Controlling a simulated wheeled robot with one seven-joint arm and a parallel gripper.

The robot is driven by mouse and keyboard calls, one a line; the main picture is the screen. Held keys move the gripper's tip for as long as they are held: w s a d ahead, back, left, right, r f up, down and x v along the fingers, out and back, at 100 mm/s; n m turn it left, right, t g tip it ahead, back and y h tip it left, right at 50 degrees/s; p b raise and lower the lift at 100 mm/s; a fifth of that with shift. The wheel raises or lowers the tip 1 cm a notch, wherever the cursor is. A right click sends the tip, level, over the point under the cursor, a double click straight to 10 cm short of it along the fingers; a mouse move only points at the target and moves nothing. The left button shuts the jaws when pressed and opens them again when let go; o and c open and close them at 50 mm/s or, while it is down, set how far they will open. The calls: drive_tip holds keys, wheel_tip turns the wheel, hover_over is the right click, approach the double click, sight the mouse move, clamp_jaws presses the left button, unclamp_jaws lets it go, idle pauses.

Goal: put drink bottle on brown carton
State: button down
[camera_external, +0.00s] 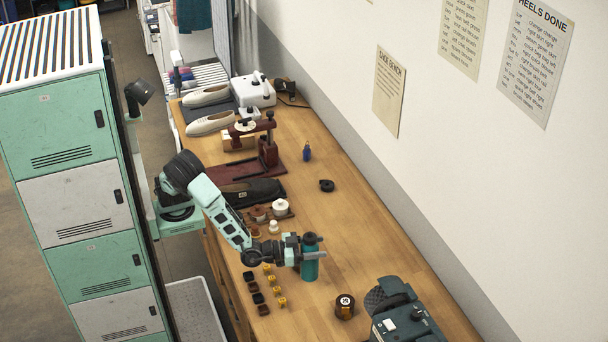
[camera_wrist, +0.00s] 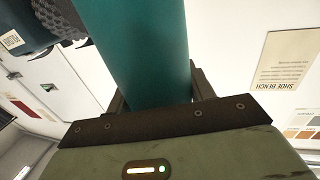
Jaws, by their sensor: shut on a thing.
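The drink bottle (camera_external: 310,268) is teal with a dark cap and stands upright near the front of the wooden bench. My gripper (camera_external: 307,249) is shut around its upper body from the left. In the wrist view the teal bottle (camera_wrist: 140,50) fills the space between the fingers of my gripper (camera_wrist: 160,94). I cannot tell whether the bottle's base touches the bench.
Small yellow and black pieces (camera_external: 270,283) lie left of the bottle. A round brown tin (camera_external: 345,306) and a dark machine (camera_external: 400,310) stand to the right. Dark shoes (camera_external: 250,192) and a clamp stand (camera_external: 268,150) are farther back. The bench's right middle is mostly clear.

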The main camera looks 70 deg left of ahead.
wheel_tip(320, 180, up, 18)
drive_tip(key=w+a+r+n+y, duration=0.2)
drive_tip(key=w+a+n+y, duration=0.3)
drive_tip(key=w+a, duration=1.55)
drive_tip(key=w+a+n+y, duration=0.1)
drive_tip(key=w+a+y, duration=0.15)
drive_tip(key=a, duration=1.25)
drive_tip(key=w+a+n+y, duration=0.1)
drive_tip(key=w+a+y, duration=0.15)
drive_tip(key=a, duration=1.15)
drive_tip(key=s+a+n+g+y, duration=0.2)
drive_tip(key=s+a+y, duration=0.15)
drive_tip(key=a, duration=1.05)
drive_tip(key=s+a+n+g+y, duration=0.15)
drive_tip(key=s+a, duration=0.35)
drive_tip(key=a, duration=0.9)
drive_tip(key=s+a+f+n+g+y, duration=0.2)
drive_tip(key=s+a+n+g+y, duration=0.2)
drive_tip(key=s+a, duration=1.6)
wheel_tip(320, 180, down, 21)
drive_tip(key=w+p, duration=0.1)
drive_tip(key=shift+a+r, duration=0.15)
drive_tip(key=shift+a, duration=0.15)
drive_tip(key=shift+w+m, duration=0.1)
drive_tip(key=shift+m, duration=0.15)
